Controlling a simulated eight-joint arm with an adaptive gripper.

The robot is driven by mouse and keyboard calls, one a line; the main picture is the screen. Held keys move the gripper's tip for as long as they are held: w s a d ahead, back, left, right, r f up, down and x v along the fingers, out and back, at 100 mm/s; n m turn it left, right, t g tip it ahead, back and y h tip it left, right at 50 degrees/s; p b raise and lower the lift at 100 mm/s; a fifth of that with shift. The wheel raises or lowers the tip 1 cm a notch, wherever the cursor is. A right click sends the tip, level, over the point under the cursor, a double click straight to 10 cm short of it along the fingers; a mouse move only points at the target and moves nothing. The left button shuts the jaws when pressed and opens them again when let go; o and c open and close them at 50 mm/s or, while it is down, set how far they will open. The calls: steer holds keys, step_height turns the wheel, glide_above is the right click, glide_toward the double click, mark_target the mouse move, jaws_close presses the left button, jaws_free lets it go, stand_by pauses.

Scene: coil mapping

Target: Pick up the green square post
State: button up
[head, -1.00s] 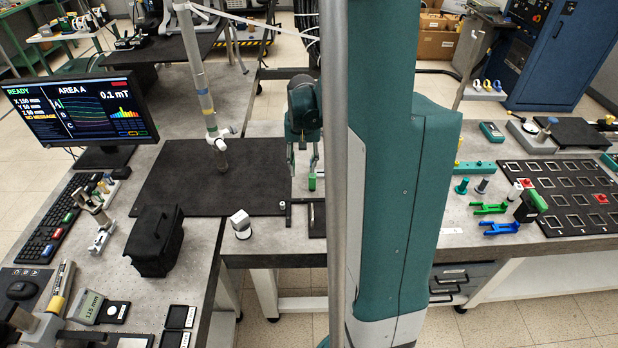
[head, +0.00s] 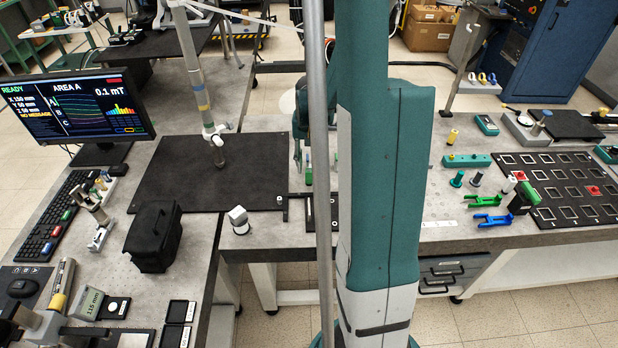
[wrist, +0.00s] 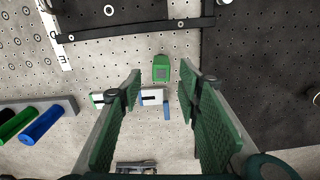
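The green square post (wrist: 161,68) stands on the perforated grey tabletop in the wrist view, seen from above as a green square with a greyish centre. My gripper (wrist: 161,78) is open, its two green textured fingers on either side of the view. The post shows in the gap just beyond the fingertips, apart from both fingers. In the head view, my gripper (head: 303,153) hangs over the bench, partly hidden by the grey pole. A small green piece (head: 308,177), seemingly the post, shows just below it.
In the wrist view, a black plate (wrist: 260,75) lies right of the post and a dark bar (wrist: 135,30) lies beyond it. A white block (wrist: 152,97) lies near the fingers; blue (wrist: 42,124) and green cylinders lie left. In the head view, a black cube (head: 154,237) stands left.

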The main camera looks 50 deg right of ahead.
mark_target(309, 170)
steer(key=shift+f, duration=0.8)
steer(key=shift+f, duration=0.15)
steer(key=shift+a+f+b, duration=0.15)
steer(key=shift+f+b, duration=0.3)
steer(key=shift+f, duration=2)
steer(key=c, duration=1)
